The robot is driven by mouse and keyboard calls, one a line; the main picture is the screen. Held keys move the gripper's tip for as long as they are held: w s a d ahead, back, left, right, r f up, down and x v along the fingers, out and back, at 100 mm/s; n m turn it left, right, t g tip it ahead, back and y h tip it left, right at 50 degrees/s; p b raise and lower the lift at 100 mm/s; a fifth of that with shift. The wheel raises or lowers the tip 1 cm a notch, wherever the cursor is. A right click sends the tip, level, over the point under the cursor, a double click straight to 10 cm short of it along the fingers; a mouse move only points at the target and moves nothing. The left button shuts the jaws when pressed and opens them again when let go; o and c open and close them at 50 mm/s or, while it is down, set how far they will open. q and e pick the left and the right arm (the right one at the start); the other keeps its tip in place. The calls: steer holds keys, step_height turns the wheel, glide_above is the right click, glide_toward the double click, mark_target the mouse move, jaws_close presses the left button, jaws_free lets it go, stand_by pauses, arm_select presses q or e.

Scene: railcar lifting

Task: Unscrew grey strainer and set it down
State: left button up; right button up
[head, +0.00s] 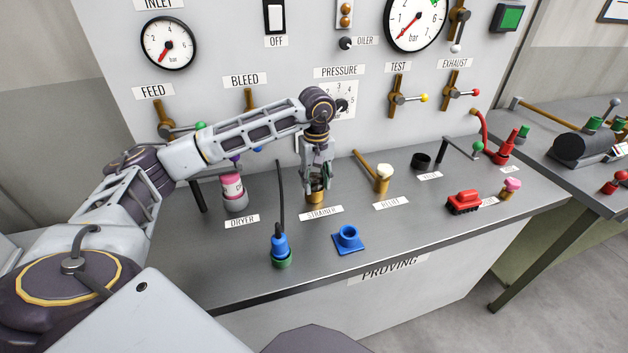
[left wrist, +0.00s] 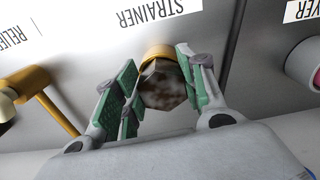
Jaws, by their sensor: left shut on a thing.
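The grey strainer (left wrist: 163,86) is a dark, mottled faceted piece, seated at the mouth of a brass fitting (head: 317,197) behind the STRAINER label. My left gripper (head: 318,184) points down over it from above. In the left wrist view its green-padded fingers (left wrist: 160,92) stand on both sides of the strainer and are shut on it. In the head view the fingers hide most of the strainer. The brass rim (left wrist: 157,52) shows beyond it in the left wrist view. My right gripper is not in view.
A relief fitting (head: 383,180) with a brass handle stands right of the strainer, and a pink-and-white dryer (head: 233,190) stands left. A blue plug (head: 280,246) and blue square socket (head: 348,238) are in front. The bench (head: 420,225) has bare room at front right.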

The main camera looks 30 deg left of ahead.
arm_select(q)
steer(key=shift+d+f+n, duration=0.1)
steer(key=shift+d+n, duration=0.15)
steer(key=shift+n, duration=1.1)
steer(key=shift+d+f+n, duration=0.1)
steer(key=shift+d+n, duration=0.15)
steer(key=shift+n, duration=1.1)
steer(key=shift+f+n+p, duration=0.15)
steer(key=shift+n+p, duration=0.3)
steer(key=shift+n, duration=2.25)
steer(key=o, duration=0.8)
steer(key=shift+r, duration=0.2)
steer(key=shift+w+a+r, duration=0.1)
steer(key=shift+a+r, duration=0.05)
